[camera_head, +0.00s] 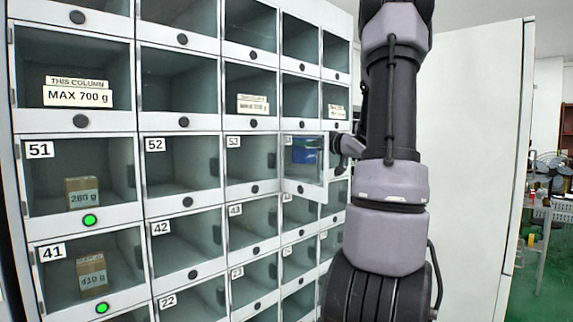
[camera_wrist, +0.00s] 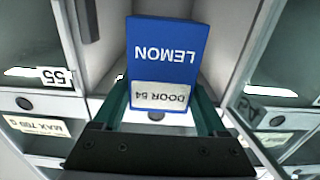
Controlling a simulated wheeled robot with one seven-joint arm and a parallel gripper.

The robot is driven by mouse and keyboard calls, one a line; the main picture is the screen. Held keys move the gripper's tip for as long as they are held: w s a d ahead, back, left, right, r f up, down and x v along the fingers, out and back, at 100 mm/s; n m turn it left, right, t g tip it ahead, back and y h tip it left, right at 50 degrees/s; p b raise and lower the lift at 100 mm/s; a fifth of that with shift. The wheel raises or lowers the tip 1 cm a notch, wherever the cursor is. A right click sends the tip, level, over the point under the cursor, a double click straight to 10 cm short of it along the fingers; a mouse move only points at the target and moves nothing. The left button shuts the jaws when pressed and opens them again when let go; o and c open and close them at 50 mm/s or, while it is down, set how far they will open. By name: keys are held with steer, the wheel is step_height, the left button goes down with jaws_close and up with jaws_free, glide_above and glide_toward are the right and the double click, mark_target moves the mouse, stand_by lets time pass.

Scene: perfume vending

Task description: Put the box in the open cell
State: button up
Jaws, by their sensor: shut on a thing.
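The blue box (camera_wrist: 165,55) is marked LEMON and has a white DOOR 54 label, upside down in the wrist view. My gripper (camera_wrist: 162,105) is shut on it, with a green finger at each side. The open cell (camera_wrist: 105,35) lies behind the box, with its pale walls on both sides; how deep the box sits cannot be told. In the head view the box (camera_head: 304,152) shows blue through the clear open door (camera_head: 312,188), which is swung outward. My fingers are mostly hidden there behind the door and arm.
The open door's edge (camera_wrist: 245,125) stands close on the right in the wrist view. Cell 55 (camera_wrist: 57,76) is on the left. Boxes sit in cell 51 (camera_head: 81,192) and cell 41 (camera_head: 91,275), with green lights below. Other visible cells look shut.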

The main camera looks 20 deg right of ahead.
steer(key=x, duration=0.8)
step_height(320, 180, down, 7)
steer(key=shift+r, duration=0.15)
steer(key=shift+w, duration=0.15)
steer(key=shift+f, duration=0.35)
steer(key=o, duration=1.4)
steer(key=shift+r, duration=0.2)
steer(key=v, duration=1.2)
